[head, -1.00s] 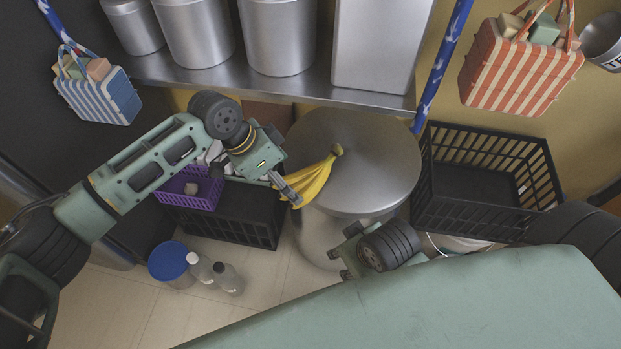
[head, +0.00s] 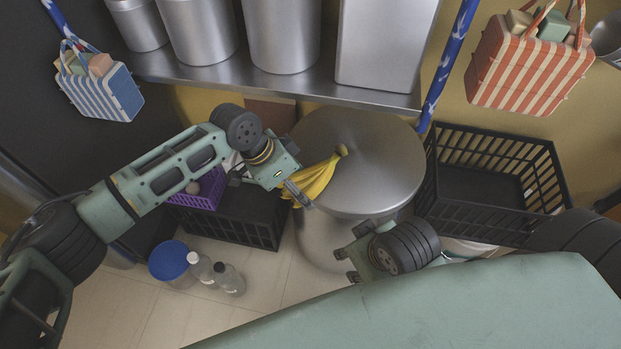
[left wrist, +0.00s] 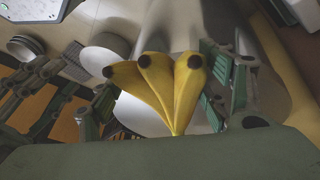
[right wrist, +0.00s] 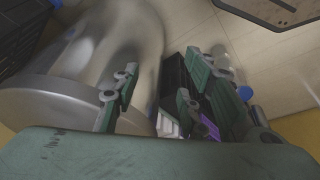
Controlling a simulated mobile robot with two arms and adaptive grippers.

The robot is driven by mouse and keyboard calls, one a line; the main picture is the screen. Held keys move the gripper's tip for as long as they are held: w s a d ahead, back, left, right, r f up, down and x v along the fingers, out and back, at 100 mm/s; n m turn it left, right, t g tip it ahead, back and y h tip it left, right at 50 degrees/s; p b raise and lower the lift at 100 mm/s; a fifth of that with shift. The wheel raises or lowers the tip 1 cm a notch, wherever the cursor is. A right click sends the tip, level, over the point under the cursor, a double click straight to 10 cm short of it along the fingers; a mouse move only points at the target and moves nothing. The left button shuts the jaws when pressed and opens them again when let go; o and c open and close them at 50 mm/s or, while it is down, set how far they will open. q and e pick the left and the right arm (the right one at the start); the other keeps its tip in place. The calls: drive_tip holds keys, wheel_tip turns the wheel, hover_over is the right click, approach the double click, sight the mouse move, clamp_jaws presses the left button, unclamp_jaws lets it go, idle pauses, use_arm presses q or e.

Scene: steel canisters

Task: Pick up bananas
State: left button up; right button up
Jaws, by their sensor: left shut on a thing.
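A bunch of yellow bananas (head: 318,180) is at the left edge of the round steel canister's lid (head: 375,165) in the head view. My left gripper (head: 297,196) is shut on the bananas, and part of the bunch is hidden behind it. In the left wrist view the bananas (left wrist: 165,88) fan out between the fingers, with dark tips toward the camera. I cannot tell whether the bunch touches the lid. My right gripper (head: 345,265) is lower, in front of the canister. In the right wrist view its fingers (right wrist: 160,90) are spread apart with nothing between them.
A black crate (head: 490,205) stands right of the canister. A purple basket (head: 205,190) sits on a black crate (head: 240,225) at left. A blue-lidded tub (head: 170,262) and two bottles (head: 228,280) stand on the floor. A steel shelf (head: 300,88) holding canisters is behind.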

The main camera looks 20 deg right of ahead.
use_arm(q)
drive_tip(key=c, duration=0.7)
drive_tip(key=shift+c, duration=0.2)
drive_tip(key=shift+r, duration=0.1)
